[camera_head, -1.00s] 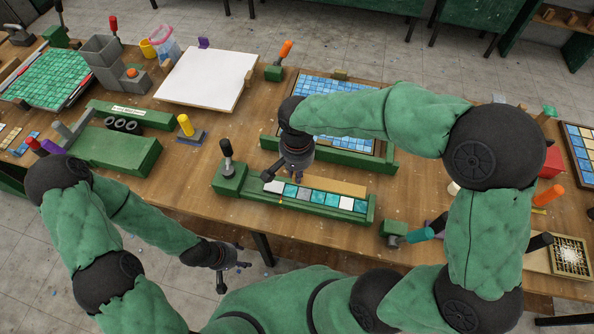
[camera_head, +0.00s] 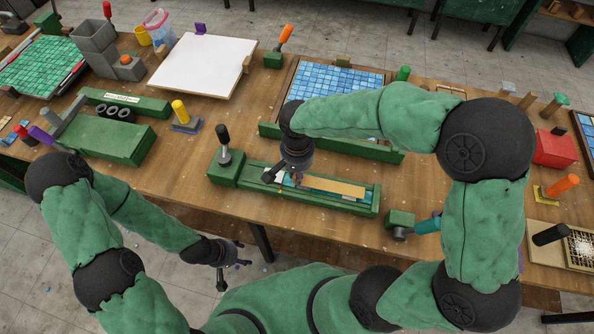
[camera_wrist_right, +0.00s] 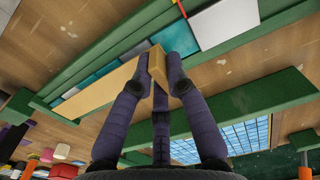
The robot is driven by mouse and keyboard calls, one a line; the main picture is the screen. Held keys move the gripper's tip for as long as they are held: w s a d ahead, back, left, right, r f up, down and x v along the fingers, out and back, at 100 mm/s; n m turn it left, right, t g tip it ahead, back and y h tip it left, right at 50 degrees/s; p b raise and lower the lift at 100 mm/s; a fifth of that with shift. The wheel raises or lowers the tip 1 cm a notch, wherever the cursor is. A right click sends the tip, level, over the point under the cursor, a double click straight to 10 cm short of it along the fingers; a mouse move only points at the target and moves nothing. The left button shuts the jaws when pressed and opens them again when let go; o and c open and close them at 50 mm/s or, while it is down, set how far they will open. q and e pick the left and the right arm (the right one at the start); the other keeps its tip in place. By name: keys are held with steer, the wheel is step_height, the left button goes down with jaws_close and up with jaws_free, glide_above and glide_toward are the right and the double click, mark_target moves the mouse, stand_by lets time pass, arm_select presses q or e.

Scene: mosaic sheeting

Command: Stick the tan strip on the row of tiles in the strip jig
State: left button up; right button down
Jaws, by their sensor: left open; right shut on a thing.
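The tan strip (camera_head: 335,187) is gripped near its left end by my right gripper (camera_head: 294,178). It lies over the right part of the green strip jig (camera_head: 367,208), and hides most of the row of tiles there. In the right wrist view, the strip (camera_wrist_right: 100,94) is between my right fingertips (camera_wrist_right: 160,70). Teal tiles (camera_wrist_right: 181,39) and a white tile (camera_wrist_right: 212,22) show beside it. I cannot tell whether the strip touches the tiles. My left gripper (camera_head: 236,256) is open and empty, in front of the table edge.
A black-handled clamp (camera_head: 223,145) stands at the jig's left end. Behind the jig is a green-edged frame with blue mosaic (camera_head: 340,82).

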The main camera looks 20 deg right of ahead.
steer(key=shift+f, duration=0.35)
steer(key=shift+f, duration=0.15)
stand_by(0.3)
steer(key=c, duration=1.2)
jaws_free()
steer(key=shift+o, duration=0.2)
step_height(320, 180, up, 12)
